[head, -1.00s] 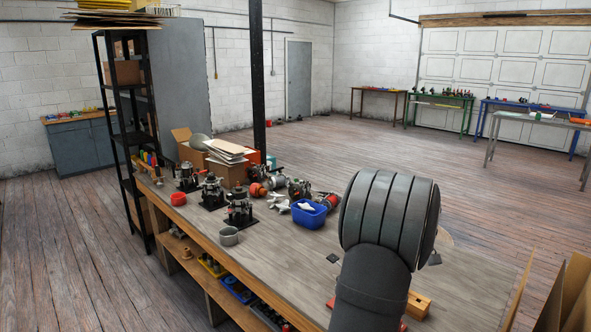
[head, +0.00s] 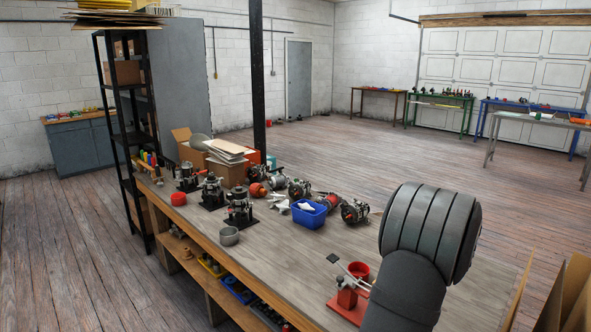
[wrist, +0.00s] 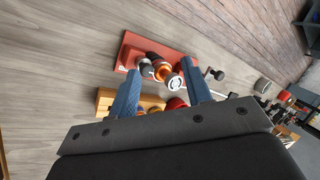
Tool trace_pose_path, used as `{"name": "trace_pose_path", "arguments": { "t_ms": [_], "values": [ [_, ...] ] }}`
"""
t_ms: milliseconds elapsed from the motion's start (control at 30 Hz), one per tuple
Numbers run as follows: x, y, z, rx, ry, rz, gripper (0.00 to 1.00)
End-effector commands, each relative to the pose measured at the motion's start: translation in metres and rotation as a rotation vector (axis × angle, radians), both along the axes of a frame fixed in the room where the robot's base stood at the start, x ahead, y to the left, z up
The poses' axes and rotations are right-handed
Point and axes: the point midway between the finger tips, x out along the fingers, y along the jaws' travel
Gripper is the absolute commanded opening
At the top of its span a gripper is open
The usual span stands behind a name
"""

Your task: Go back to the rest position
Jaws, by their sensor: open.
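My gripper (wrist: 161,66) shows in the wrist view as two blue fingers spread apart, with nothing held between them. A red base (wrist: 130,52) carrying black, orange and silver round parts lies on the bench beyond the fingertips. In the head view my fingers are hidden behind my dark ribbed arm, which is over the right part of the bench.
The wooden bench (head: 290,262) has a red fixture (head: 347,299) and red cup (head: 359,270) close to my arm. A blue bin (head: 309,216) and several alternators stand farther back. A wooden block (wrist: 104,100) lies near the left finger.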

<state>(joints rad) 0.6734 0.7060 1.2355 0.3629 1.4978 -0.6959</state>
Motion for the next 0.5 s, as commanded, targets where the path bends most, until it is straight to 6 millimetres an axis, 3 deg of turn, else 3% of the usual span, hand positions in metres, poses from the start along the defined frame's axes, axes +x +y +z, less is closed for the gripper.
{"name": "trace_pose_path", "arguments": {
  "t_ms": [500],
  "values": [
    [-0.030,-0.014,-0.051,0.424,0.235,-0.598,0.45]
  ]
}}
